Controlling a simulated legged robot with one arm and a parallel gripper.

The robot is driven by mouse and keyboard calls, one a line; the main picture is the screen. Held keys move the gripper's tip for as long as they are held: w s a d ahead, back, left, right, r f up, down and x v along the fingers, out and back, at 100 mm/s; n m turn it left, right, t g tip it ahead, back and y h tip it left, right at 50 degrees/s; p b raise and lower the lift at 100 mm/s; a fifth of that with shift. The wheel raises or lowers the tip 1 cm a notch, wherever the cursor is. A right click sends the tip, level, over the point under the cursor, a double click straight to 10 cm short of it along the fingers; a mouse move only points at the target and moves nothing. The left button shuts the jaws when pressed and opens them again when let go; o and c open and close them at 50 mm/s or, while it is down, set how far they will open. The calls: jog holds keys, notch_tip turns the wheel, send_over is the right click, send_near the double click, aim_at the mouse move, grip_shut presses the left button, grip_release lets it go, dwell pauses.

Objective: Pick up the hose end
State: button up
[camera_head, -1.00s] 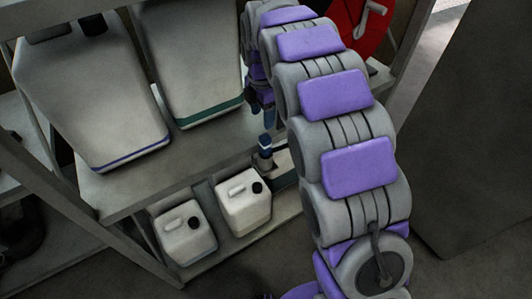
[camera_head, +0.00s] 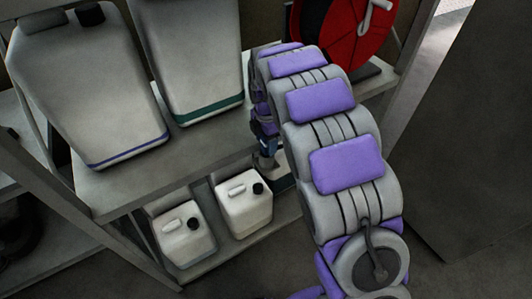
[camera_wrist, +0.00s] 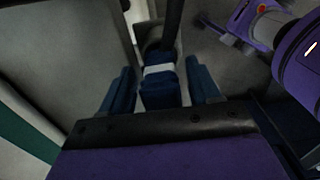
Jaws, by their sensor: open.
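The hose end (camera_wrist: 160,88) is dark blue with a pale band and sits between the two blue fingers of my gripper (camera_wrist: 160,66) in the wrist view. A dark hose runs from it toward the top of that view. The fingers stand apart, with a visible gap on each side of the hose end. In the head view my gripper is mostly hidden by my arm at the shelf's front edge, and the blue hose end (camera_head: 268,144) shows just below it.
A red hose reel (camera_head: 345,35) stands on the shelf at the back right. Two large canisters (camera_head: 90,90) (camera_head: 190,60) stand on the upper shelf, left of my arm. Two small white canisters (camera_head: 184,237) (camera_head: 244,205) stand on the lower shelf. A grey panel (camera_head: 470,150) is at the right.

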jog(key=shift+f, duration=0.35)
grip_shut()
dwell(0.3)
